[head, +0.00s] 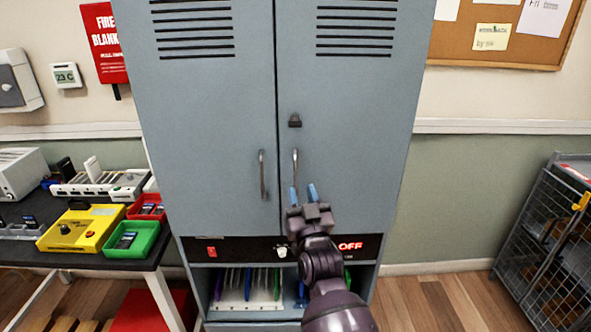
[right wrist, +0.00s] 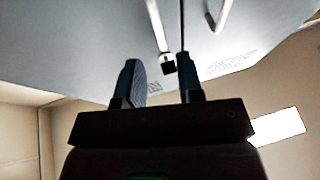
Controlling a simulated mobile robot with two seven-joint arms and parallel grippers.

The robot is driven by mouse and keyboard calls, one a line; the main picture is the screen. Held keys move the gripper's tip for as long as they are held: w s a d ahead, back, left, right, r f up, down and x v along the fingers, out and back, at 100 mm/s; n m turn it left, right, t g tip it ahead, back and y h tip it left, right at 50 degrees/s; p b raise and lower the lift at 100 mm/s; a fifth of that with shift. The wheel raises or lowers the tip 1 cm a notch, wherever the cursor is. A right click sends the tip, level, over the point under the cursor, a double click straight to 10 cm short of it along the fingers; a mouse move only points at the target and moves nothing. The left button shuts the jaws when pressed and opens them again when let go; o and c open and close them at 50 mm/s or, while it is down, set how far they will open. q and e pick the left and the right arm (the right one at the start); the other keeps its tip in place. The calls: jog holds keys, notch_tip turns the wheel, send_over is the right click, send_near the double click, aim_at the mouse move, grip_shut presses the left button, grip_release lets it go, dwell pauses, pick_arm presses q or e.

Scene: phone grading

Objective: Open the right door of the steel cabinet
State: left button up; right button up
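The blue-grey steel cabinet stands in the middle of the head view. Its right door (head: 350,110) looks shut against the left door (head: 205,110). The right door's vertical bar handle (head: 295,165) is close to the centre seam, below a small black latch (head: 295,121). My right gripper (head: 304,192) is open, its two blue fingers pointing up at the lower end of that handle. In the right wrist view the fingers (right wrist: 160,78) are apart with nothing between them, and the handle (right wrist: 155,25) shows beyond their tips. Contact cannot be told. My left gripper is not in view.
The left door's handle (head: 262,174) is close beside. Under the doors are a black panel with a lit OFF sign (head: 350,246) and an open shelf. A dark table (head: 70,262) with trays stands left; a wire cage cart (head: 545,245) stands right. Floor between cabinet and cart is clear.

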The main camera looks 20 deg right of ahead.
aim_at(296, 172)
jog(key=x, duration=0.7)
jog(key=shift+w, duration=0.2)
grip_shut()
